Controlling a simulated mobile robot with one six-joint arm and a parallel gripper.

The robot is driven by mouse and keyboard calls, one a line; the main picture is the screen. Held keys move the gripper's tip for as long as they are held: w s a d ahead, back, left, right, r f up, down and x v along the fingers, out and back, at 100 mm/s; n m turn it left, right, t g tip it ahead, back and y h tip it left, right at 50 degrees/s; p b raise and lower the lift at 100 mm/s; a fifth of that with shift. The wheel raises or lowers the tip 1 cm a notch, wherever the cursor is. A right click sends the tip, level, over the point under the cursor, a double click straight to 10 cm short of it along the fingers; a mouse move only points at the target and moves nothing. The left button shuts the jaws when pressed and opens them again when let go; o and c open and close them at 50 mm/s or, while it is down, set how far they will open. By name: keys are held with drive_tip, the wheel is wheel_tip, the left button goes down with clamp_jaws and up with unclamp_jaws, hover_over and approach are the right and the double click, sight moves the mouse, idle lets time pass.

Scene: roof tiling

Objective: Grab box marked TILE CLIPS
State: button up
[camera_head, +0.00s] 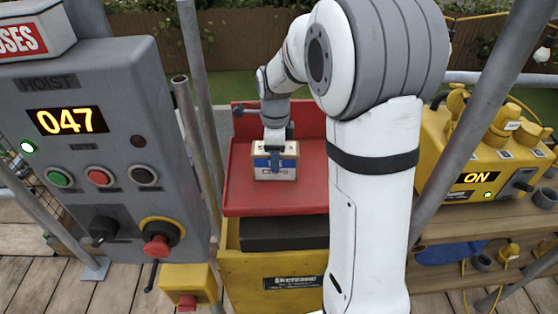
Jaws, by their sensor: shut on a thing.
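A small cardboard-coloured box (275,174) with a blue band and a dark printed label sits on the red tray (240,207). The label is partly readable and seems to end in "CLIPS". My gripper (275,156) is over the top of the box from above and is shut on it. The fingers are small in the picture and partly merge with the box's blue band. I cannot tell whether the box still touches the tray.
A yellow power unit (470,150) marked ON stands at right on a wooden shelf (440,232). A yellow case (270,270) is below the tray.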

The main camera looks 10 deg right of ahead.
drive_tip(key=c, duration=0.3)
drive_tip(key=shift+r, duration=0.15)
